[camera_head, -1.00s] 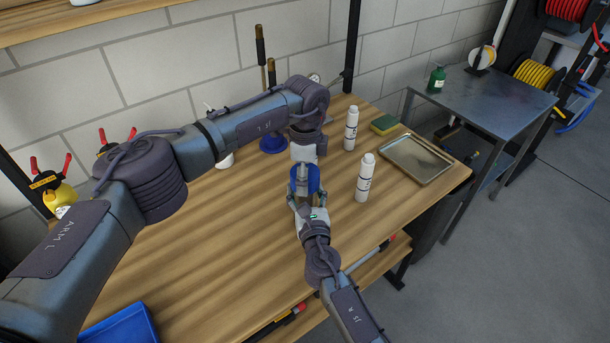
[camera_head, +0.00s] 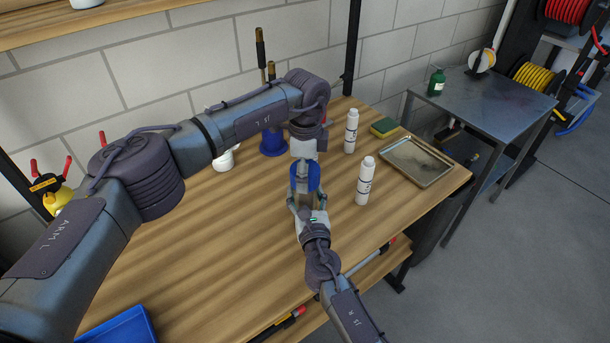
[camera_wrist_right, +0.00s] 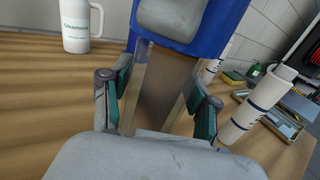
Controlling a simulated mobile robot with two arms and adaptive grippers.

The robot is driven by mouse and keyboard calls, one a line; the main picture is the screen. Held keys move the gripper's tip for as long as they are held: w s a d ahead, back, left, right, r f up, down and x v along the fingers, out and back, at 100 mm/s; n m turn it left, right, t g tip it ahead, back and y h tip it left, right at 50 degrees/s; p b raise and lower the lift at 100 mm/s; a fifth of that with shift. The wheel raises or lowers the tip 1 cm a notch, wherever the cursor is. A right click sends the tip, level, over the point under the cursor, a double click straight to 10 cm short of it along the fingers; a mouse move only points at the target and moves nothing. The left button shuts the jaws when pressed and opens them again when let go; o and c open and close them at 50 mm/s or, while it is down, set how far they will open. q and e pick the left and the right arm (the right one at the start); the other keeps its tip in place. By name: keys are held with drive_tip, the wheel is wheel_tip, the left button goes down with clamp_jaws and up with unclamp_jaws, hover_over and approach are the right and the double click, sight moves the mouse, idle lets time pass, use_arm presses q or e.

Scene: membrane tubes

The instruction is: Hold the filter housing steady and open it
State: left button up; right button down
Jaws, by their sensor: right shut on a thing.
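The filter housing has a blue cap (camera_head: 306,178) over a brownish see-through bowl (camera_wrist_right: 165,92). It is upright near the middle of the bench. My right gripper (camera_head: 308,205) has its fingers on either side of the bowl and is shut on it; in the right wrist view the fingers (camera_wrist_right: 160,105) flank the bowl just below the blue cap. My left gripper (camera_head: 303,157) points down at the cap from above. A grey part of it seems to lie against the cap in the right wrist view (camera_wrist_right: 175,16). Its fingertips are mostly hidden, so its opening is unclear.
Two white cartridges (camera_head: 365,180) (camera_head: 351,130) stand right of the housing. A metal tray (camera_head: 442,178) and a sponge (camera_head: 384,126) lie further right. A blue bin (camera_head: 120,328) is at front left.

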use_arm(q)
drive_tip(key=shift+r, duration=0.2)
use_arm(e)
drive_tip(key=shift+f, duration=0.15)
use_arm(q)
drive_tip(key=shift+r, duration=1.95)
use_arm(e)
drive_tip(key=shift+c, duration=1)
unclamp_jaws()
